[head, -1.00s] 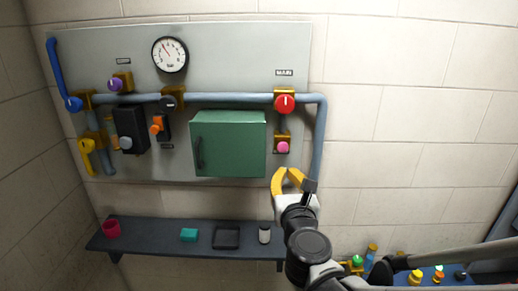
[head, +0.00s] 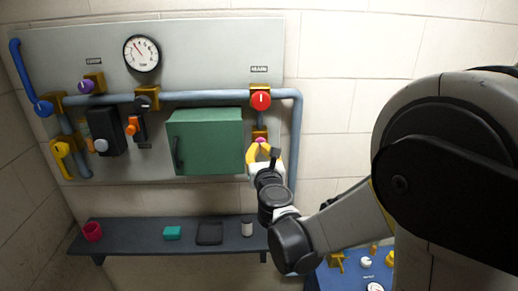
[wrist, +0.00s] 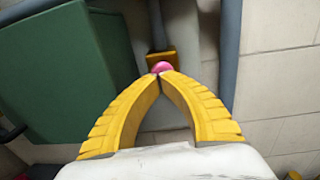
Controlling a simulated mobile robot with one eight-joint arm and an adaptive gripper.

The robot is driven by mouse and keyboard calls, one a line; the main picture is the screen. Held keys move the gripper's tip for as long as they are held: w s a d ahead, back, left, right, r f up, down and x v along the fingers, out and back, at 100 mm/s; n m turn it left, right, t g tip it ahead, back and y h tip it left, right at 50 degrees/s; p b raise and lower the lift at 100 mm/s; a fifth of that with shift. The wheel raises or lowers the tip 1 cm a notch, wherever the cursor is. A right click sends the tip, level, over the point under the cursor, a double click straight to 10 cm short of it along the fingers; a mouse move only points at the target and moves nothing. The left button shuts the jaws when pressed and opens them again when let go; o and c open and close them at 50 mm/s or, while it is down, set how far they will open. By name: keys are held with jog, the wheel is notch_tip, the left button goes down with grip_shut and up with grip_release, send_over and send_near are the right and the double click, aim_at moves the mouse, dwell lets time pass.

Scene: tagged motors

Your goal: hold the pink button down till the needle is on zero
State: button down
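The pink button (head: 261,141) sits on a yellow mount below the red MAIN valve on the grey panel. It also shows in the wrist view (wrist: 163,66), just beyond my fingertips. My gripper (head: 263,148) is at the button, with its yellow fingers pointing at the panel. In the wrist view the fingertips (wrist: 163,74) are together, with nothing between them, and overlap the button's lower edge. I cannot tell whether the button is pressed in. The round white gauge (head: 142,53) is at the panel's upper left. Its thin needle points up and left; the numbers are too small to read.
The green box (head: 205,140) stands out from the panel left of my gripper. The red MAIN valve (head: 261,100) is just above, and a grey pipe (head: 297,150) runs down on the right. A dark shelf (head: 140,238) with small items is below.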

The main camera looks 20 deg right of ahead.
jog(key=shift+w+d+f+b, duration=0.15)
jog(key=shift+w+b, duration=0.55)
jog(key=shift+w, duration=0.25)
jog(key=shift+w+r, duration=0.1)
jog(key=shift+r, duration=0.15)
dwell(1.7)
